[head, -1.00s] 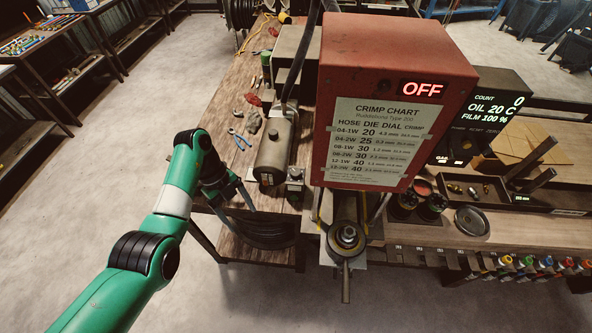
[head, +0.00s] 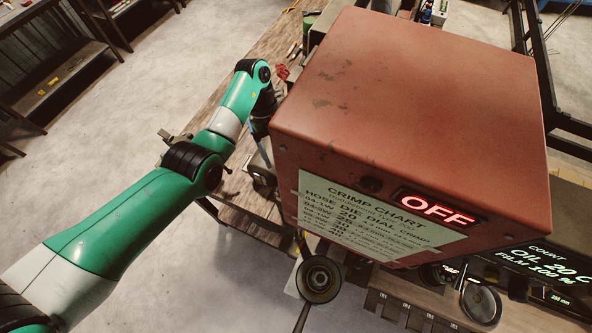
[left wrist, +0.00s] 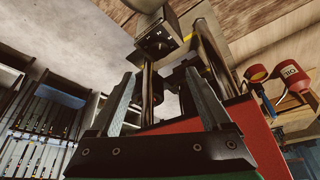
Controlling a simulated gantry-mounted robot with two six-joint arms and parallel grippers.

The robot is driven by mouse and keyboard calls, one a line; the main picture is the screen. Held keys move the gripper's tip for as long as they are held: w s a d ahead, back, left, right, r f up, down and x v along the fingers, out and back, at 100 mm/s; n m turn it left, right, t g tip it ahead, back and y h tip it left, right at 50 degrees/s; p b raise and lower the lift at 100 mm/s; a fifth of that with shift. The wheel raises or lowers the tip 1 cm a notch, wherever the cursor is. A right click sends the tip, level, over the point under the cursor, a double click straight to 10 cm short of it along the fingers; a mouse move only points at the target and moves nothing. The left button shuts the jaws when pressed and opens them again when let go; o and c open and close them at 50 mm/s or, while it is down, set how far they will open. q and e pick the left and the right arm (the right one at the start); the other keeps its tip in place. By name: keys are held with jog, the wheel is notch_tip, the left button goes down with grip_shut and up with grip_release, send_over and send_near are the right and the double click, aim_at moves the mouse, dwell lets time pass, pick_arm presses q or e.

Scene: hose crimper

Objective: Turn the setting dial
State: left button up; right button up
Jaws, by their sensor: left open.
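My left gripper (head: 266,152) is beside the left face of the red crimper box (head: 410,100), partly hidden by my arm in the head view. In the left wrist view its two fingers (left wrist: 160,92) stand apart with nothing held between them. A small dark box with pale marks (left wrist: 160,38) is ahead of the fingertips, with a dark post below it. I cannot tell for sure which part is the setting dial. A round metal knob-like part with a rod (head: 318,278) sits below the box front. My right gripper is not in view.
The box front carries a crimp chart (head: 375,215) and a lit OFF sign (head: 438,208). A counter display (head: 545,265) stands to the right. A round dish (head: 480,302) lies on the bench. Bare floor (head: 100,130) is open at left.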

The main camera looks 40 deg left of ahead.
pick_arm(q)
jog(key=b+x, duration=0.1)
jog(key=x, duration=1)
jog(key=shift+s+d+f, duration=0.15)
jog(key=shift+d, duration=0.05)
grip_shut()
jog(key=n+p, duration=0.1)
jog(key=p, duration=0.2)
jog(key=n+t+p, duration=0.1)
jog(key=n+p, duration=0.1)
jog(key=shift+s+r+p, duration=0.1)
jog(key=shift+r+p, duration=0.3)
jog(key=shift+f+n, duration=0.15)
jog(key=shift+n, duration=0.25)
jog(key=shift+f+t, duration=0.2)
jog(key=shift+t, duration=0.1)
